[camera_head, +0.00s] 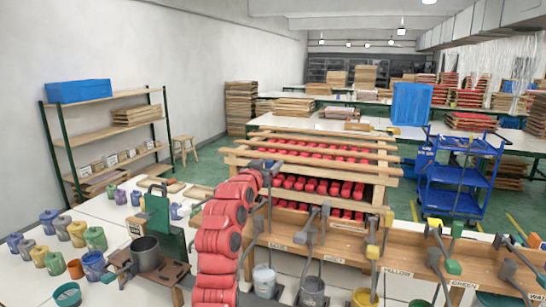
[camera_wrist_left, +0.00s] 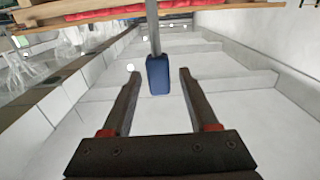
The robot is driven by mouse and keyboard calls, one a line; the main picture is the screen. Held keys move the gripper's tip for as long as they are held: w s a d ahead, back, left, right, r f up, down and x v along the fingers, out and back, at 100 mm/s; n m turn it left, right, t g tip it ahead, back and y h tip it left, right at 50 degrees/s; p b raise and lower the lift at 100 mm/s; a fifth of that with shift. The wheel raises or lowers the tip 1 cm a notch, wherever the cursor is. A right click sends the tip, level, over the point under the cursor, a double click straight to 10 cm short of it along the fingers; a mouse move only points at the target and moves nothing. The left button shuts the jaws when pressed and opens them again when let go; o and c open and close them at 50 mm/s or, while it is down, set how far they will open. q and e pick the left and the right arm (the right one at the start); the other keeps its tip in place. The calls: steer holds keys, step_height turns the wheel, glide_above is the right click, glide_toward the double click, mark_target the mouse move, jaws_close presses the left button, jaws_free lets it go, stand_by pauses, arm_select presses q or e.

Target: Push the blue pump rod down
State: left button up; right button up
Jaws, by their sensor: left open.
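The blue pump rod (camera_wrist_left: 158,75) shows in the left wrist view as a grey rod with a blue block at its end. The block sits between the tips of my left gripper (camera_wrist_left: 159,73), with a gap on each side, so the fingers are open and not touching it. In the head view my red left arm rises from the bottom centre, and my left gripper (camera_head: 267,166) is at its top end, small and dark above the pump row. The blue block is hard to make out there. My right gripper is not in view.
A wooden pump bench (camera_head: 350,246) runs to the right with several levers and a yellow bucket (camera_head: 364,298). A slatted rack (camera_head: 310,142) of red items stands behind it. A table at left holds paint jars and a grey pot (camera_head: 146,254). A blue cart (camera_head: 455,172) stands right.

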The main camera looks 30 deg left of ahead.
arm_select(q)
steer(key=shift+p+x, duration=0.4)
steer(key=shift+x, duration=1.4)
steer(key=shift+d, duration=0.1)
jaws_close()
